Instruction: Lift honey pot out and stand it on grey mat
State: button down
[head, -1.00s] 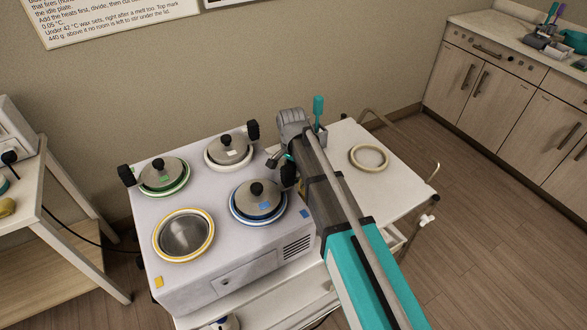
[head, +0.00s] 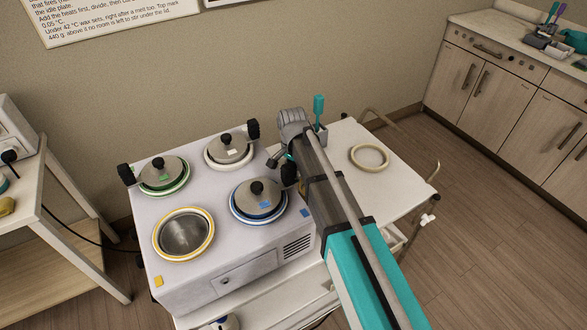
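A pot with a yellow rim (head: 212,240) sits in the front left well of the white warmer. It has no lid, and its inside looks grey and shiny. I take it for the honey pot, as a yellow tag (head: 158,282) lies near it. No grey mat can be made out for sure; my arm covers part of the cart top. My gripper (head: 282,166) is small and dark beside the warmer's right edge, to the right of the pots and apart from the yellow-rimmed one. Its fingers are too hidden to read.
Lidded pots with green (head: 164,174), white (head: 228,148) and blue (head: 258,200) rims fill the other wells. A beige ring (head: 369,157) lies on the white cart top (head: 405,183), right of my arm. A teal-handled tool (head: 319,108) stands behind my arm.

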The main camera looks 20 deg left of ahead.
jog(key=shift+f+b, duration=0.35)
jog(key=shift+f, duration=0.05)
dwell(0.4)
jog(key=shift+c, duration=1.5)
grip_release()
jog(key=shift+r, duration=0.2)
jog(key=shift+r+p, duration=3.8)
jog(key=shift+p, duration=0.2)
